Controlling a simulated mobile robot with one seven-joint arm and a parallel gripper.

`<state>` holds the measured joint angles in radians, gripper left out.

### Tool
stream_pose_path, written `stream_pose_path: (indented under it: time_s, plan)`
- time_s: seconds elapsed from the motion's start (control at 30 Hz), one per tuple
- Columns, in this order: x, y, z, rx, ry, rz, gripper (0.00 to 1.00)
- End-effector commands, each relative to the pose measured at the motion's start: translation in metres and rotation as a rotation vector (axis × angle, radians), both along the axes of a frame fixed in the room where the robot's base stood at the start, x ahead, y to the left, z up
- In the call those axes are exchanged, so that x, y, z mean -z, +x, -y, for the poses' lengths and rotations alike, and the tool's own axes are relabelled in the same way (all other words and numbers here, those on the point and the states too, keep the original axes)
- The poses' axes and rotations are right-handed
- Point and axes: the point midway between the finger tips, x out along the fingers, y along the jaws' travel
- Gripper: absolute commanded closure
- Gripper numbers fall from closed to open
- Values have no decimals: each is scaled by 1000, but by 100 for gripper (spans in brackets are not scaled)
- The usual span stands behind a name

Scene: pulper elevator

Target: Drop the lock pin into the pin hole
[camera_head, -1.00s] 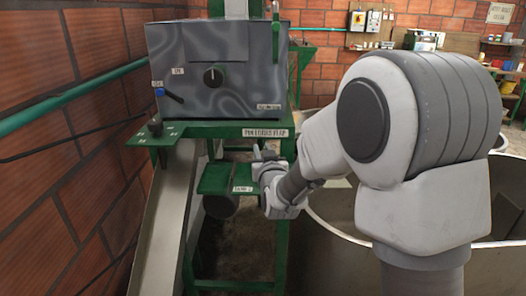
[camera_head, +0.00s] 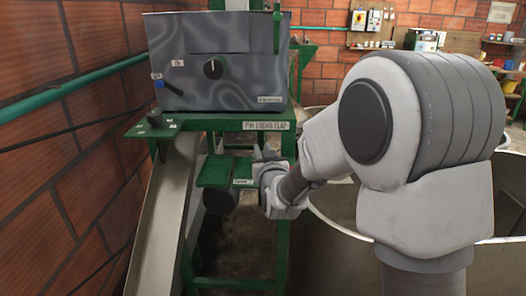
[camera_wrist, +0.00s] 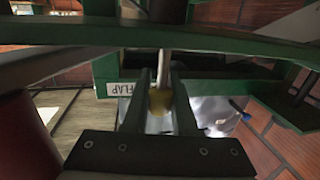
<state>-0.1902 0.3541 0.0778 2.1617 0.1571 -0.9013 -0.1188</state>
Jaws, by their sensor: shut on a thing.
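The lock pin (camera_wrist: 160,100) shows in the wrist view with a brassy end and a pale steel shaft, held between the two dark fingers of my gripper (camera_wrist: 161,88). The shaft reaches up the picture toward a green frame bar. In the head view my gripper (camera_head: 266,156) is beside the green stand, just below the "PIN LOCKS FLAP" label (camera_head: 265,126); the pin is too small to make out there. Part of that label, "FLAP" (camera_wrist: 124,89), shows beside the fingers in the wrist view. I cannot make out the pin hole in either view.
A metal chute (camera_head: 165,215) slopes down at left beside the brick wall. A small green plate (camera_head: 214,172) lies close left of my gripper. A large round vat (camera_head: 340,245) stands at right.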

Motion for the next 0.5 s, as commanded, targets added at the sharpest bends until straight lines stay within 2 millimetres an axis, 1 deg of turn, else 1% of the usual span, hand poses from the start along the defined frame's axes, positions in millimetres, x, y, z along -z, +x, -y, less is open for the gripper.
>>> stream_pose_path:
  time_s: [0.03, 0.5]
  plan:
    - [4, 0, 3, 7, -1, -3, 100]
    - [15, 1, 4, 8, -1, -4, 100]
